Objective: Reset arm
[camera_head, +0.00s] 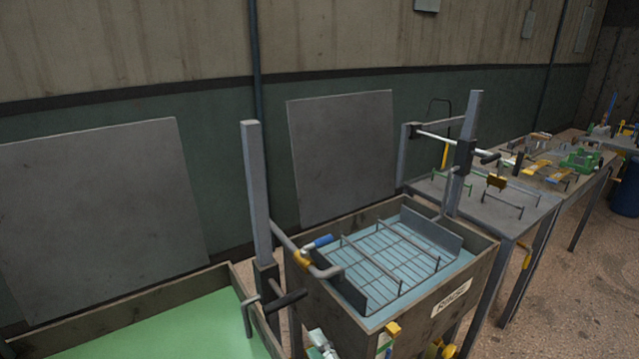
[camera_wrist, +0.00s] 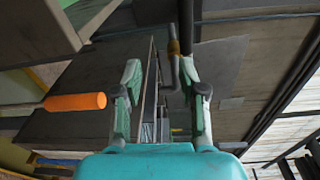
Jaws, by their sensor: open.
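My gripper (camera_wrist: 161,78) shows in the wrist view, with two pale green fingers spread apart above a teal body. Nothing is held between the fingers; a thin dark edge and a grey bent rod (camera_wrist: 174,68) show behind the gap. I cannot make out my gripper surely in the head view. A wire rack (camera_head: 392,262) lies in the tank of pale blue liquid in the head view.
A tank wall (camera_head: 462,300) surrounds the blue liquid, with upright posts (camera_head: 258,190) beside it. A tank of green liquid (camera_head: 185,330) is at lower left. A cluttered table (camera_head: 475,205) stands right. An orange handle (camera_wrist: 75,102) is left of my fingers.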

